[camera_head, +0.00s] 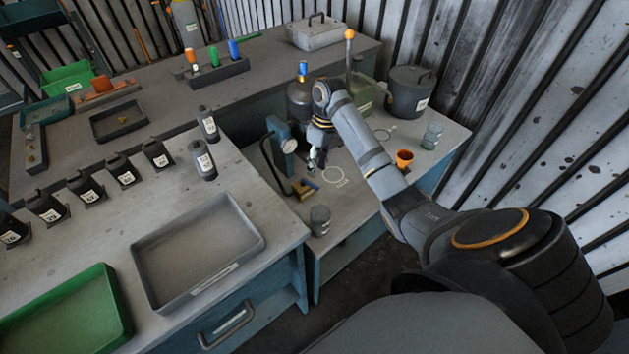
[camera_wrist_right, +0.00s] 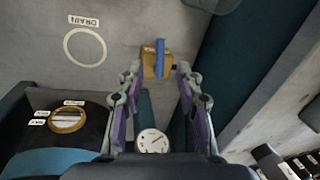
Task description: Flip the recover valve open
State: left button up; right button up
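A brass valve body with a blue lever (camera_wrist_right: 160,60) sits by the bench surface in the right wrist view, just beyond my right fingertips. In the head view the brass piece (camera_head: 304,188) lies at the front of the low bench. My right gripper (camera_wrist_right: 159,72) is open, its two fingers apart with nothing between the tips; in the head view it (camera_head: 314,163) points down above the bench. A dark tank (camera_head: 299,100) with a blue and yellow top fitting stands behind it. I cannot read which valve is marked recover. My left gripper is out of view.
A teal post with a round gauge (camera_head: 288,146) stands close left of my right gripper. A white drain ring (camera_head: 334,175) marks the bench. An orange cup (camera_head: 404,158), a glass jar (camera_head: 431,135) and a dark bucket (camera_head: 410,92) stand to the right.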

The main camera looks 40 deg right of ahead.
aim_at(314, 185)
jog(key=f, duration=0.3)
jog(key=a+f, duration=0.1)
jog(key=f, duration=0.1)
jog(key=shift+s, duration=0.25)
jog(key=shift+f, duration=0.35)
jog(key=shift+c, duration=0.5)
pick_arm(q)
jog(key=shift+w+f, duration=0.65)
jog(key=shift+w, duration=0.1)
pick_arm(e)
grip_shut()
